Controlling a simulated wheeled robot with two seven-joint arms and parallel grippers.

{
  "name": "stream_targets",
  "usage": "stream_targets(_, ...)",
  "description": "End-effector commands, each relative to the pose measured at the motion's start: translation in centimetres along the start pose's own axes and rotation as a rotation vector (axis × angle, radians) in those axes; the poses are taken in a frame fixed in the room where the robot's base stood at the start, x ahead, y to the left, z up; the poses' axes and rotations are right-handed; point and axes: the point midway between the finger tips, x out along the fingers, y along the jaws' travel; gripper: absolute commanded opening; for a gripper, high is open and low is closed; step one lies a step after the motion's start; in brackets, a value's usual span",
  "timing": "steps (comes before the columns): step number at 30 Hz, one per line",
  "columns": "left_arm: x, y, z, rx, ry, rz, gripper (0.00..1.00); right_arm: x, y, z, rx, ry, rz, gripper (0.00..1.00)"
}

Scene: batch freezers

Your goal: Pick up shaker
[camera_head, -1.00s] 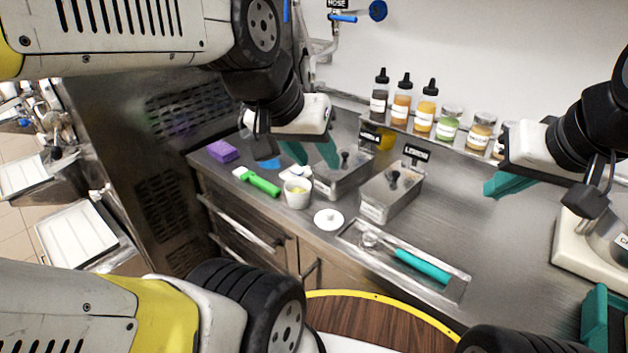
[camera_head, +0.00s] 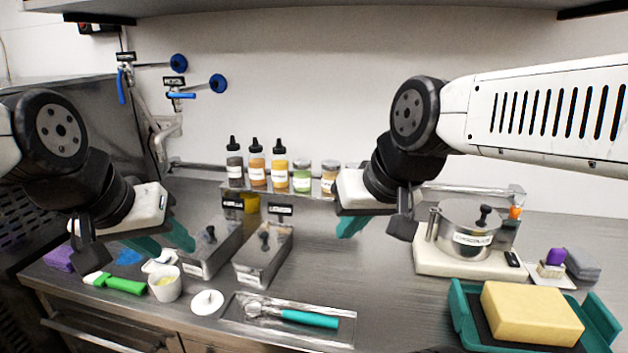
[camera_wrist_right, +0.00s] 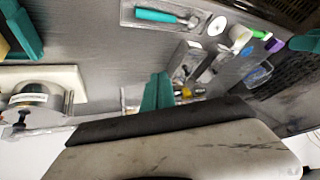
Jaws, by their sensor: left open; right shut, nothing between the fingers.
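No item is clearly marked as the shaker. Short lidded jars, one green (camera_head: 303,177) and one tan (camera_head: 329,178), stand on the back shelf beside several dark-capped squeeze bottles (camera_head: 257,168). A further jar is mostly hidden behind my right arm. My left gripper (camera_head: 163,241) is open and empty, above the counter's left part near the white cup. My right gripper (camera_head: 352,227) is shut and empty, in front of the shelf and right of the jars. Its teal fingers (camera_wrist_right: 157,92) also show together in the right wrist view.
Two metal bins (camera_head: 262,254) stand mid-counter. A scoop with a teal handle (camera_head: 308,318) lies in a shallow tray (camera_head: 345,328). A white cup (camera_head: 166,285) and green brush (camera_head: 126,286) are at left. A lidded pot (camera_head: 468,228) and a teal tray (camera_head: 462,312) holding a yellow block (camera_head: 532,312) are at right.

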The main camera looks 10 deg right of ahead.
Motion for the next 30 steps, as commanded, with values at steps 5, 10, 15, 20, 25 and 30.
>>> stream_targets(5,0.0,0.0,0.0,0.0,0.0,0.0,0.42,0.0,0.0,0.0,0.0,0.0,0.0,0.0)
stream_targets(10,0.0,0.0,0.0,0.0,0.0,0.0,0.42,0.0,0.0,0.0,0.0,0.0,0.0,0.0)
stream_targets(15,0.0,0.0,0.0,0.0,0.0,0.0,0.42,0.0,0.0,0.0,0.0,0.0,0.0,0.04)
stream_targets(20,0.0,0.0,0.0,0.0,0.0,0.0,0.42,0.8,0.8,-0.1,-0.048,-0.042,0.023,0.35)
stream_targets(25,0.0,0.0,0.0,0.0,0.0,0.0,0.42,4.2,4.2,-0.5,-0.267,-0.217,0.132,0.6)
stream_targets(30,0.0,0.0,0.0,0.0,0.0,0.0,0.42,8.2,8.9,-2.1,-0.589,-0.435,0.297,0.6)
